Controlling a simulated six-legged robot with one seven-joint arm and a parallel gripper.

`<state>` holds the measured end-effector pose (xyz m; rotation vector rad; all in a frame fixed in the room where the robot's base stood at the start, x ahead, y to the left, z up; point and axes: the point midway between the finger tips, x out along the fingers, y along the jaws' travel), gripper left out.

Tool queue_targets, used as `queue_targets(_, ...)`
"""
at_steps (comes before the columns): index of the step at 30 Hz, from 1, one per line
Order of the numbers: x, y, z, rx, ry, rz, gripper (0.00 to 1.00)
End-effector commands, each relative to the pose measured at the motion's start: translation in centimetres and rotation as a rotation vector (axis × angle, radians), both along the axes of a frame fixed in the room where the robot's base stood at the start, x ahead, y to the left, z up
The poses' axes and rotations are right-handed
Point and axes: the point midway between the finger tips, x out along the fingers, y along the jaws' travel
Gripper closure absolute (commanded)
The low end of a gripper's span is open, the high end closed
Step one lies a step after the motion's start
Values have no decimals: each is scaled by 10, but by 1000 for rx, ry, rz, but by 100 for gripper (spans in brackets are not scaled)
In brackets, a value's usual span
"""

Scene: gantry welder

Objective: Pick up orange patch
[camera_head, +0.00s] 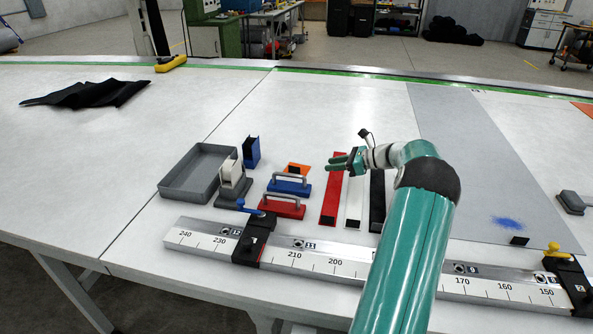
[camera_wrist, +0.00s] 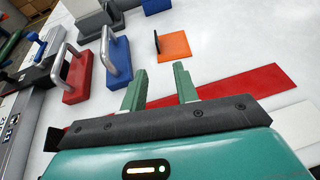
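The orange patch (camera_head: 300,170) lies flat on the white table, just behind the blue handled block, with a small black upright piece at one edge. In the wrist view the orange patch (camera_wrist: 175,45) lies beyond the fingertips, with the black piece at its left edge. My gripper (camera_head: 345,163) is to the right of the patch in the head view, over the red strip. In the wrist view my gripper (camera_wrist: 159,80) has its two green fingers apart with nothing between them. It is not touching the patch.
The blue handled block (camera_head: 290,186) and red handled block (camera_head: 282,207) stand close to the patch. A grey tray (camera_head: 178,190) is farther left. Red (camera_head: 331,205), white and black strips lie under my arm. A metal ruler rail (camera_head: 320,262) runs along the front.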

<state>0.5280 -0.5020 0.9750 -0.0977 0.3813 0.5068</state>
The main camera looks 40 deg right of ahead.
Motion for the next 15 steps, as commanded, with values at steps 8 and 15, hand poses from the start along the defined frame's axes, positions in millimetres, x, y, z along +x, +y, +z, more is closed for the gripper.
queue_targets(8,43,27,-20,0,1,5,70)
queue_targets(15,63,38,-30,-3,2,3,70)
